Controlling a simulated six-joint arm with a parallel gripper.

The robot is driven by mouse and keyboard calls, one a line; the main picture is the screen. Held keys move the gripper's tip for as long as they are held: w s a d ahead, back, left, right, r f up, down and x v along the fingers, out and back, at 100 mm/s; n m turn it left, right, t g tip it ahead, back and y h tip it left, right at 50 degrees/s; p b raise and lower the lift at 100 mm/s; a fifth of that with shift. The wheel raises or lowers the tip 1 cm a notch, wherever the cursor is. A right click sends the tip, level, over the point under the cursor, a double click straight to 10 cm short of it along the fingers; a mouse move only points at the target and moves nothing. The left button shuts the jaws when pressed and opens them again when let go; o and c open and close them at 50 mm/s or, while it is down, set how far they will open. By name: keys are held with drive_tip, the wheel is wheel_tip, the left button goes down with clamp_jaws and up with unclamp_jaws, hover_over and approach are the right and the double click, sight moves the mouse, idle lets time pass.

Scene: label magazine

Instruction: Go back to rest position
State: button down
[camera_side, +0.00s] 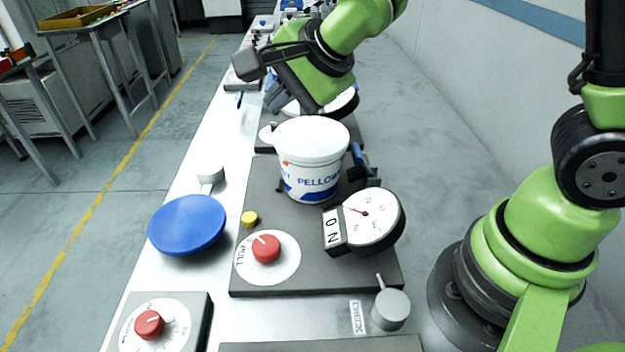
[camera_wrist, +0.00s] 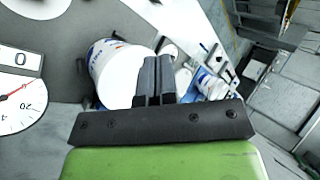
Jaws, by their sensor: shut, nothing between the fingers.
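My gripper (camera_wrist: 154,82) shows in the wrist view with its two dark fingers together and nothing between them. In the side view my green wrist and dark gripper are above and behind the white bucket (camera_side: 312,150), and the fingertips are partly hidden there. The bucket has blue lettering and stands upright on a grey panel (camera_side: 270,196). It also shows in the wrist view (camera_wrist: 118,72), left of the fingers. I cannot tell how wide the gap between fingers and bucket is.
On the panel are a round gauge (camera_side: 370,218), a red knob (camera_side: 266,248) and a yellow button (camera_side: 249,219). A blue disc (camera_side: 187,224) lies at the bench's left side. Another red knob (camera_side: 149,324) is in front. The air above the front bench is clear.

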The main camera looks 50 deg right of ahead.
drive_tip(key=s+d+r+n, duration=0.1)
drive_tip(key=s+r+n, duration=0.2)
drive_tip(key=s, duration=0.3)
drive_tip(key=s+d+r+n, duration=0.2)
drive_tip(key=s+r+n, duration=0.1)
drive_tip(key=s+n, duration=0.2)
drive_tip(key=s+d+r+n+g, duration=0.1)
drive_tip(key=s+d+r+n, duration=0.1)
drive_tip(key=s, duration=0.6)
drive_tip(key=shift+s+r+n, duration=0.15)
drive_tip(key=shift+r+n, duration=0.5)
drive_tip(key=shift+n, duration=0.45)
drive_tip(key=c, duration=1.8)
unclamp_jaws()
